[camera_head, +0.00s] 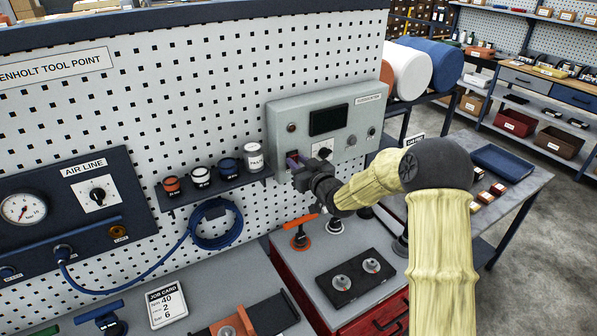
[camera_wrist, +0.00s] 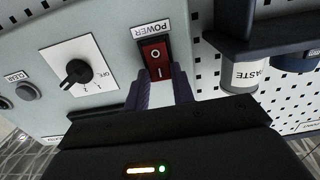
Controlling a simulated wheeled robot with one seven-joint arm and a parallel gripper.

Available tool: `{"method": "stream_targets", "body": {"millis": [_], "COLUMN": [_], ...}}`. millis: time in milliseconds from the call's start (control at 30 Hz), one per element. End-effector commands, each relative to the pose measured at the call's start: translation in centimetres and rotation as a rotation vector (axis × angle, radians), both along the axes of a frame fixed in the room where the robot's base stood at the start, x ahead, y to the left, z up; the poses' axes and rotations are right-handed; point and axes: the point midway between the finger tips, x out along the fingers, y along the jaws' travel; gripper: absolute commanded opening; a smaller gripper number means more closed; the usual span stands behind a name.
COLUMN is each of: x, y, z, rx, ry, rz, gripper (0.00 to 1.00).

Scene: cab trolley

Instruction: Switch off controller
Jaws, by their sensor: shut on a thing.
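The controller (camera_head: 352,114) is a pale grey box with a dark screen, mounted on the pegboard in the head view. In the wrist view, its face (camera_wrist: 112,22) appears turned upside down. The power switch (camera_wrist: 153,50) is a red rocker in a black frame beside a POWER label, with the I and O marks visible. My gripper (camera_wrist: 160,90) has its two fingers at the switch's lower end in the wrist view, shut on it; the exact contact is partly hidden. In the head view, my gripper (camera_head: 292,160) reaches the controller's lower left corner.
A rotary selector (camera_wrist: 77,72) and a CLEAR button (camera_wrist: 27,92) sit beside the switch. A PASTE jar (camera_wrist: 243,75) stands close by on a shelf (camera_head: 215,188) with several small pots. A red cabinet (camera_head: 285,275) with tools on top is below my arm.

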Motion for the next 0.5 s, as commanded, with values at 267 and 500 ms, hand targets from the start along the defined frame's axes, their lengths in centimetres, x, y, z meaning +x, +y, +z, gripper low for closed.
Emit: {"method": "stream_targets", "body": {"millis": [267,500], "x": [-0.02,-0.07], "y": [-0.16,-0.17], "z": [-0.59,-0.23], "rx": [0.037,0.049], "ry": [-0.057,-0.073], "rz": [-0.002,-0.001], "gripper": [0.02,0.02]}}
